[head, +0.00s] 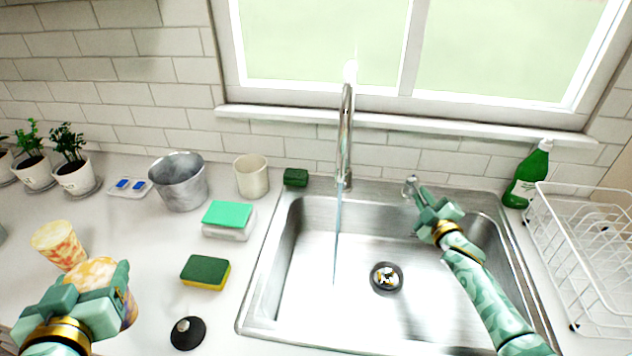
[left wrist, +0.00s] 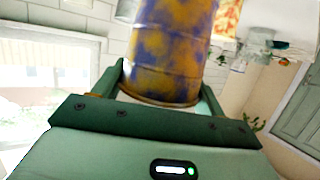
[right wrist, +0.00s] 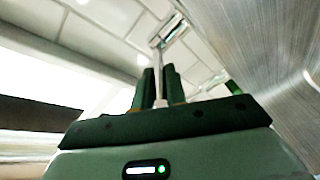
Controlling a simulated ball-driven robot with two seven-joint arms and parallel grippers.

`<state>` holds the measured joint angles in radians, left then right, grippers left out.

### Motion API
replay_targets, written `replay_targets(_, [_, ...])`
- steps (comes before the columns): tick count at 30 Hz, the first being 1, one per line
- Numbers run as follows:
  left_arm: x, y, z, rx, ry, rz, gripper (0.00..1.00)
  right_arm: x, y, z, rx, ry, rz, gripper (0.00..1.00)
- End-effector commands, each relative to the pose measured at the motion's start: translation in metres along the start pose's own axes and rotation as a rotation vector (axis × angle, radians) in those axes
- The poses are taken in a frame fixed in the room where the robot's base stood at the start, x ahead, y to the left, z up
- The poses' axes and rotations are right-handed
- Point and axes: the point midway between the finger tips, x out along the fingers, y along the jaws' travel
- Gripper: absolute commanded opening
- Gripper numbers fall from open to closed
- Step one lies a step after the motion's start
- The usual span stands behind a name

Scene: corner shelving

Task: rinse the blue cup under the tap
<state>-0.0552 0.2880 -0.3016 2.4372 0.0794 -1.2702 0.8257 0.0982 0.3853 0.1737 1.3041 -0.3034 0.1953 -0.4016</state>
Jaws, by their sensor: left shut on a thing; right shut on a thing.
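My left gripper (head: 100,287) is shut on the blue cup (left wrist: 172,55), which is mottled blue and yellow-orange. In the head view the gripper hides most of the cup, over the counter at front left, away from the sink. The tap (head: 345,130) stands behind the sink (head: 310,285), and a thin stream of water (head: 337,240) falls from it into the basin. My right gripper (head: 424,203) is shut on the tap's small metal lever (head: 410,186), right of the spout; the lever also shows between the fingers in the right wrist view (right wrist: 158,70).
An orange-and-cream cup (head: 58,246) stands just behind the held cup. A yellow-green sponge (head: 205,272), a black stopper (head: 187,333) and a green-topped block (head: 228,218) lie between it and the sink. A white rack (head: 590,250) and green bottle (head: 527,178) stand right.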

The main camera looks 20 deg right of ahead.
Motion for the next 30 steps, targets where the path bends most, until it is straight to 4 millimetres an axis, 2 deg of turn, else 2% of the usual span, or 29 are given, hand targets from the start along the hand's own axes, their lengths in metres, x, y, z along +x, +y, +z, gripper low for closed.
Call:
replay_targets(1, [0.000, 0.000, 0.000, 0.000, 0.000, 0.000, 0.40, 0.000, -0.001, 0.000, 0.001, -0.002, -0.001, 0.00])
replay_targets(2, [0.000, 0.000, 0.000, 0.000, 0.000, 0.000, 0.40, 0.000, -0.001, 0.000, 0.001, -0.002, -0.001, 0.19])
replay_targets(3, [0.000, 0.000, 0.000, 0.000, 0.000, 0.000, 0.40, 0.000, -0.001, 0.000, 0.001, -0.002, -0.001, 0.30])
replay_targets(4, [0.000, 0.000, 0.000, 0.000, 0.000, 0.000, 0.40, 0.000, -0.001, 0.000, 0.001, -0.002, -0.001, 0.35])
replay_targets(12, [0.000, 0.000, 0.000, 0.000, 0.000, 0.000, 0.40, -0.001, -0.001, 0.000, 0.000, -0.002, 0.000, 0.35])
replay_targets(16, [-0.002, 0.000, -0.004, 0.000, 0.002, 0.000, 0.40, -0.012, -0.001, 0.000, 0.000, -0.003, -0.002, 0.35])
replay_targets(24, [-0.006, 0.000, -0.016, 0.000, 0.007, 0.000, 0.40, -0.073, -0.001, 0.000, 0.000, -0.004, -0.003, 0.35])
replay_targets(30, [-0.007, 0.000, -0.020, 0.000, 0.008, 0.000, 0.40, -0.109, -0.001, 0.000, 0.001, -0.004, -0.003, 0.35])
